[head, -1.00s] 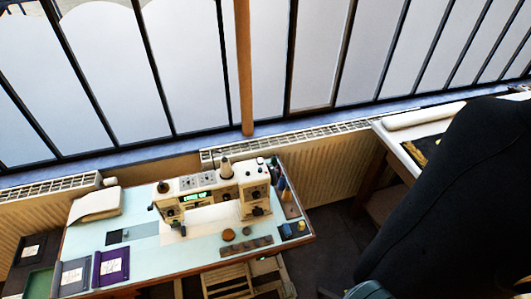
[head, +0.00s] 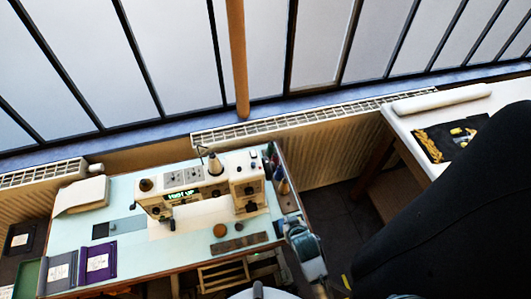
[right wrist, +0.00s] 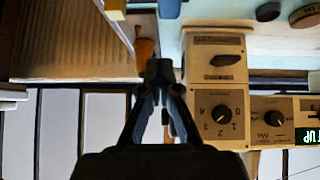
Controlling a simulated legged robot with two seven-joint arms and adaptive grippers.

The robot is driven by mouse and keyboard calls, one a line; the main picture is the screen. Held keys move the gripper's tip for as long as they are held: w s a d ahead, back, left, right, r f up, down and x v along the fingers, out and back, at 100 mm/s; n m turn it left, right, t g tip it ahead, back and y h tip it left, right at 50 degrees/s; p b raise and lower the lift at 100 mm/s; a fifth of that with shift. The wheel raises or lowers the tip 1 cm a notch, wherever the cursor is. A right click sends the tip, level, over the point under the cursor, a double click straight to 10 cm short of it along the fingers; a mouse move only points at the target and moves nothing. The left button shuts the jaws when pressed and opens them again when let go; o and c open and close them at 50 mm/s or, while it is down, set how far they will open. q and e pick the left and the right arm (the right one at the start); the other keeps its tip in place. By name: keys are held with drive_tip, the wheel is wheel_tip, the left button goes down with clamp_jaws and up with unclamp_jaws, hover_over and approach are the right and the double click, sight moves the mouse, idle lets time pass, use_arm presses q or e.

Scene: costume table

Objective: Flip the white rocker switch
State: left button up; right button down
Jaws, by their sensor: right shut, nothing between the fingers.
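A cream sewing machine (head: 205,185) stands on the pale blue table. Its end with knobs shows upside down in the right wrist view (right wrist: 232,85), with a numbered dial (right wrist: 220,113) and a panel (right wrist: 214,55) bearing a dark control. I cannot clearly make out a white rocker switch. My right gripper (head: 291,222) is over the table's right edge, to the right of the machine. In the right wrist view its fingers (right wrist: 158,70) are shut and empty, apart from the panel and just left of it in the picture. My left gripper is not in view.
A purple case (head: 98,262) and a folded cream cloth (head: 82,195) lie on the left of the table. A radiator (head: 320,158) stands behind. A large dark form (head: 450,210) fills the right side.

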drive_tip(key=w+a+r+t, duration=0.2)
drive_tip(key=w+r, duration=0.1)
drive_tip(key=r, duration=0.3)
drive_tip(key=w+a+r+t, duration=0.1)
drive_tip(key=w+a+r, duration=0.2)
drive_tip(key=r, duration=0.2)
wheel_tip(320, 180, up, 8)
drive_tip(key=t+y, duration=0.2)
drive_tip(key=t, duration=0.2)
hover_over(255, 162)
drive_tip(key=shift+w+a+f+p, duration=0.15)
drive_tip(key=shift+p, duration=0.15)
wheel_tip(255, 162, down, 3)
drive_tip(key=shift+a+r, duration=0.1)
drive_tip(key=shift+s+f, duration=0.25)
drive_tip(key=shift+f, duration=0.25)
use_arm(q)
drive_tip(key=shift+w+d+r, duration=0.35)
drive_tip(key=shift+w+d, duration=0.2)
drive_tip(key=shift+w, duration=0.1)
use_arm(e)
drive_tip(key=shift+f, duration=0.15)
